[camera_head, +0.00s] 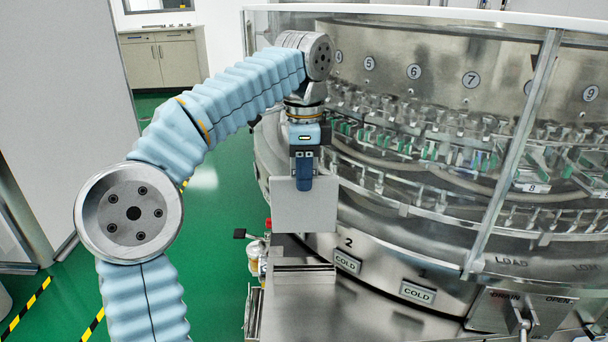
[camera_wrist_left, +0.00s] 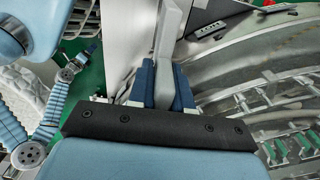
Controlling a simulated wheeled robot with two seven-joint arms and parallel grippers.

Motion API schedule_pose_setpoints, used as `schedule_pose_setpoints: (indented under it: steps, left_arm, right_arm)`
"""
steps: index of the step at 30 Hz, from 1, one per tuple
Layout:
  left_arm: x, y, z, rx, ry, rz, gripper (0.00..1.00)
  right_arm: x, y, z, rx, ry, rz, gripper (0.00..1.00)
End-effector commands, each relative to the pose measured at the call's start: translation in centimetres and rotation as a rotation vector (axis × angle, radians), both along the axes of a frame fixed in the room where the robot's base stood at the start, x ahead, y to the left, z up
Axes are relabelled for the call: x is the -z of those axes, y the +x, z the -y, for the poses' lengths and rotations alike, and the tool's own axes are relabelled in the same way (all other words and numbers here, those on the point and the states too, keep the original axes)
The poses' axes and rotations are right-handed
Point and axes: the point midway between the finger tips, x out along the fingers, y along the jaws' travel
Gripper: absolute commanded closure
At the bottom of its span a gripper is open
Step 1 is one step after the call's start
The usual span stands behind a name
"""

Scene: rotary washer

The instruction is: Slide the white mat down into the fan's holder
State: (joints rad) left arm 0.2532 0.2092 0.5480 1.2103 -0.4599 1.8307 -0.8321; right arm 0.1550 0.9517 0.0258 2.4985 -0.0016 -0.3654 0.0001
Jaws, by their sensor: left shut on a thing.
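The white mat (camera_head: 304,207) is a thin, pale square plate. It hangs upright in my left gripper (camera_head: 304,184), which is shut on its upper edge, in front of the washer's left side. In the left wrist view the blue fingers (camera_wrist_left: 166,88) pinch the pale mat (camera_wrist_left: 172,38), seen nearly edge-on.
A slanted metal frame post (camera_head: 512,150) crosses in front of the washer. Handles and a valve lever (camera_head: 524,322) stand at lower right. Green floor (camera_head: 215,230) is free at the left.

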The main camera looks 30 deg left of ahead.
Motion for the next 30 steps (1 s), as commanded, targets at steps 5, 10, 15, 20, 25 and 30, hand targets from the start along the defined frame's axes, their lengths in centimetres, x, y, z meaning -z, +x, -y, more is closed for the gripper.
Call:
schedule_pose_setpoints:
  steps: [5,10,15,20,25,30]
  left_arm:
    - [-1.5,0.0,0.0,0.001,0.0,0.001,1.0]
    - [-2.5,0.1,0.1,0.002,-0.001,0.003,1.0]
    - [-3.6,0.1,0.0,0.001,0.0,0.001,1.0]
    - [-4.2,0.0,0.0,0.001,0.0,0.0,1.0]
    - [-4.3,0.0,0.0,0.001,0.0,0.0,1.0]
    - [-4.3,0.0,0.0,0.001,0.0,0.0,1.0]
  right_arm:
    - [-1.0,0.0,0.0,0.0,0.0,0.0,0.52]
    - [-0.7,0.0,0.0,0.0,0.0,0.0,0.52]
    - [-0.7,0.0,0.0,0.0,0.0,0.0,0.52]
    - [-0.7,0.0,0.0,0.0,0.0,0.0,0.52]
    - [-0.8,0.0,0.0,0.0,0.0,0.0,0.52]
    - [-0.8,0.0,-0.1,-0.002,0.001,0.0,0.52]
